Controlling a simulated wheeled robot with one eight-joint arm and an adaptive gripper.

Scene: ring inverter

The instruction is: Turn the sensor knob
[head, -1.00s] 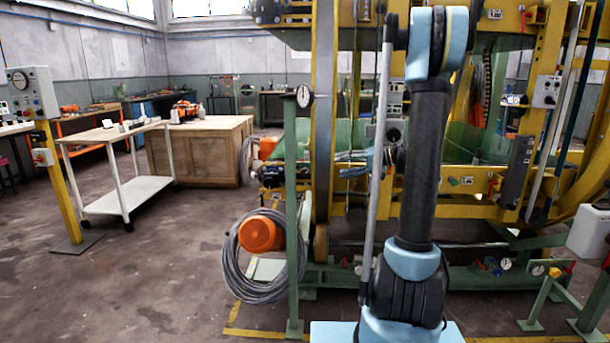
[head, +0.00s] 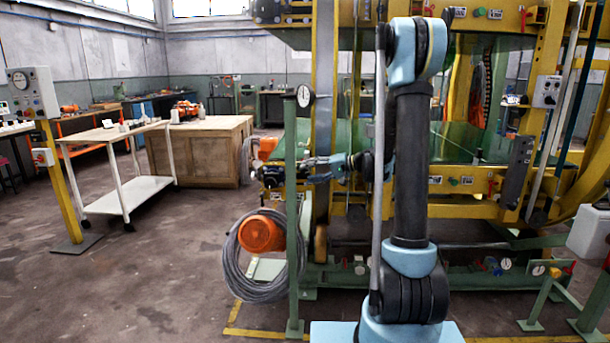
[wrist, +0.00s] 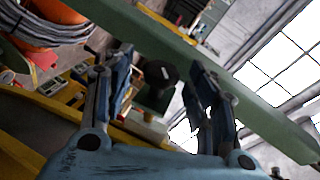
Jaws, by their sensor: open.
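In the wrist view, a round dark knob with a white mark (wrist: 161,73) sits on a small green box with a pale lower part. I take it to be the sensor knob. My gripper (wrist: 158,68) is open, with one finger on each side of the knob in the picture. Gaps show between the knob and both fingers, and I see no contact. In the head view, my wrist reaches left behind a green post; the gripper is small and partly hidden there, and I cannot make out the knob.
The green post with a gauge (head: 291,210) stands near my arm. A green beam (wrist: 215,75) crosses the wrist view close behind the knob. An orange motor (head: 261,233) with coiled grey cable lies below. The yellow machine frame (head: 323,100) is close behind. Open floor lies left.

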